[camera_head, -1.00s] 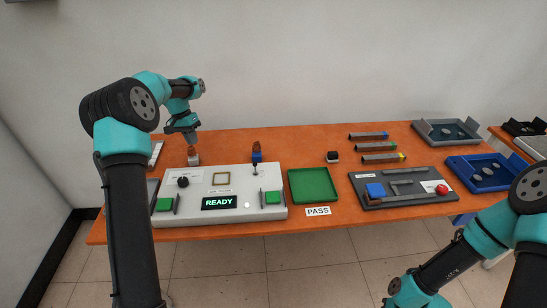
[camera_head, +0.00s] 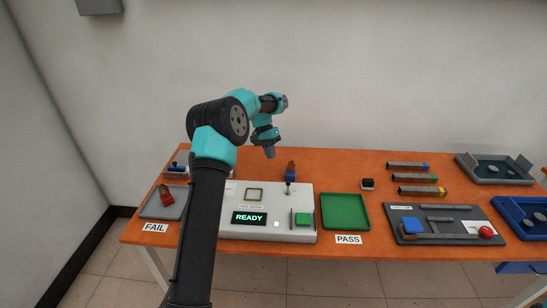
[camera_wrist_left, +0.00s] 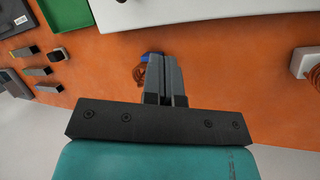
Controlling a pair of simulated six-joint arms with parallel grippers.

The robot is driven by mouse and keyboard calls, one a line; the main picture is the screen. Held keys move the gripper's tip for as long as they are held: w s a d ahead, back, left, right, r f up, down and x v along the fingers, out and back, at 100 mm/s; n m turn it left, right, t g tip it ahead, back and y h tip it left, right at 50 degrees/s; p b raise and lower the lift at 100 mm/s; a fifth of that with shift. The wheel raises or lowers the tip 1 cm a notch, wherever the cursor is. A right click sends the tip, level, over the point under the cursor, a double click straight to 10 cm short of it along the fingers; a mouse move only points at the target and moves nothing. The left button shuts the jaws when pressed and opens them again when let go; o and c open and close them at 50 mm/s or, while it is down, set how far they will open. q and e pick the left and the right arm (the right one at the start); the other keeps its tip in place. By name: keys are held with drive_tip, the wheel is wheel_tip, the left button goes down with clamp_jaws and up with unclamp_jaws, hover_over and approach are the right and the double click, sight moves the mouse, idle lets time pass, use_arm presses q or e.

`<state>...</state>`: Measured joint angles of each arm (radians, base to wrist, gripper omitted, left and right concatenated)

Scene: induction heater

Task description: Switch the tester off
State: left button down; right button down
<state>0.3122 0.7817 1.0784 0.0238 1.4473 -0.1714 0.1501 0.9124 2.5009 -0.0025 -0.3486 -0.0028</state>
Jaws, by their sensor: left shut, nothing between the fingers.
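The tester (camera_head: 266,234) is a white box at the table's front, with a lit display (camera_head: 249,218) that reads READY. Its left part is hidden behind my left arm. A small upright lever (camera_head: 288,188) stands at its back right, and a green pad (camera_head: 303,219) is on its right. My left gripper (camera_head: 269,153) is shut and empty, in the air behind the tester and apart from it. In the left wrist view its fingers (camera_wrist_left: 166,90) are together above the table, and the tester's white edge (camera_wrist_left: 190,8) shows at the top. My right gripper is not in view.
A brown and blue item (camera_head: 291,170) stands behind the tester, near my left gripper. A white block (camera_wrist_left: 307,62) shows at the right in the left wrist view. A green PASS tray (camera_head: 345,211) is to the right, and a grey FAIL tray (camera_head: 160,209) to the left.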

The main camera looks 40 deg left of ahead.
use_arm(q)
drive_tip(key=x, duration=0.8)
drive_tip(key=shift+s+d+f, duration=0.1)
drive_tip(key=shift+d+f, duration=0.05)
drive_tip(key=shift+f, duration=0.15)
drive_tip(key=shift+s+d+r, duration=0.1)
drive_tip(key=shift+d+r, duration=0.1)
drive_tip(key=shift+d, duration=0.4)
drive_tip(key=shift+s+d+r, duration=0.15)
drive_tip(key=shift+d+r, duration=0.05)
drive_tip(key=shift+d, duration=0.4)
drive_tip(key=shift+s+d, duration=0.2)
drive_tip(key=shift+d, duration=0.45)
drive_tip(key=shift+d+r, duration=0.1)
